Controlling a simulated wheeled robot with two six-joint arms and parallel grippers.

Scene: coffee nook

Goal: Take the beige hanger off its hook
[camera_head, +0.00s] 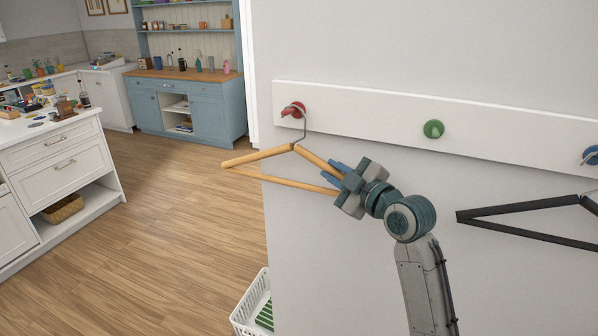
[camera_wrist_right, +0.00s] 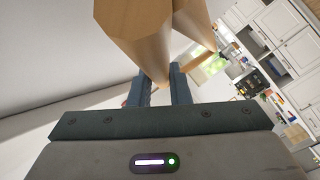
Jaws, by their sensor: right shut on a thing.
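The beige hanger (camera_head: 257,157) hangs in front of the wall in the head view, its wire hook at the red hook (camera_head: 293,110) on the left of the white rail. My right gripper (camera_head: 336,174) is shut on the hanger's right end. In the right wrist view the hanger (camera_wrist_right: 135,28) fills the top middle, between and above the fingers of the right gripper (camera_wrist_right: 160,84). The wire still rests over the red hook. My left gripper is not in view.
A green hook (camera_head: 433,129) and a blue hook (camera_head: 590,155) sit further right on the white rail (camera_head: 370,118). A black hanger (camera_head: 520,208) hangs at the right. A white basket (camera_head: 250,305) stands on the floor below. Floor space on the left is open.

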